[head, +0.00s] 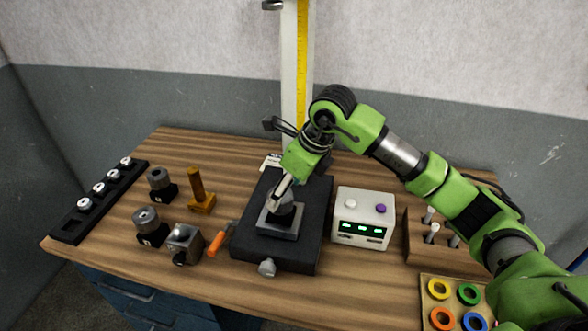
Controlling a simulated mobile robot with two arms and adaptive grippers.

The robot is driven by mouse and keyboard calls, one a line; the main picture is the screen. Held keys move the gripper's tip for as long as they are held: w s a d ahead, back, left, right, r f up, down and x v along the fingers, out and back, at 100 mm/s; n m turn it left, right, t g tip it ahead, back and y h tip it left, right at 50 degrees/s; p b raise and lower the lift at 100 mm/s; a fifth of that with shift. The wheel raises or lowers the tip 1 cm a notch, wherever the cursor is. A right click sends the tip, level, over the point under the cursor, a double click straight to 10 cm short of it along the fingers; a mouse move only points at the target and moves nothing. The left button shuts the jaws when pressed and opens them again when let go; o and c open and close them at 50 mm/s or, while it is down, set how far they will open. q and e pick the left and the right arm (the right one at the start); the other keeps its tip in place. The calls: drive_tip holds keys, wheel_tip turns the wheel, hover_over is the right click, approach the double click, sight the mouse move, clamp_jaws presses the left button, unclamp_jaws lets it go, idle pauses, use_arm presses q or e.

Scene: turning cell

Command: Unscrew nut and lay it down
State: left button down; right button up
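A dark round part (284,214) stands on a grey square plate (279,229) on a black fixture block (318,215) in the middle of the bench. My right gripper (275,200) reaches down onto this part from above. Its fingers are at the top of the part and overlap it in the picture. I cannot tell whether they are closed on anything. A nut is not clearly distinguishable there; the fingers cover the top of the part. My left gripper is not in view.
A white box with green displays (363,229) stands right of the fixture. A wooden block with pins (413,247) and a tray of coloured rings (425,286) are further right. Several metal parts, a brass post (197,185), an orange-handled tool (217,243) and a black rack (72,226) lie left.

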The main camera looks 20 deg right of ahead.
drive_tip(key=shift+p+x, duration=0.35)
drive_tip(key=shift+x, duration=1.5)
drive_tip(key=c, duration=1.3)
drive_tip(key=shift+o, duration=0.2)
drive_tip(key=shift+w+d+f+n+y+b, duration=0.1)
drive_tip(key=shift+n+y+b, duration=0.2)
drive_tip(key=shift+n+b, duration=0.7)
drive_tip(key=n+g+y+b, duration=0.1)
drive_tip(key=n+g, duration=0.1)
drive_tip(key=n, duration=0.2)
drive_tip(key=shift+n+b, duration=0.3)
drive_tip(key=shift+b, duration=0.1)
drive_tip(key=shift+n+g+b, duration=0.35)
drive_tip(key=shift+n+g, duration=0.15)
drive_tip(key=shift+n, duration=0.8)
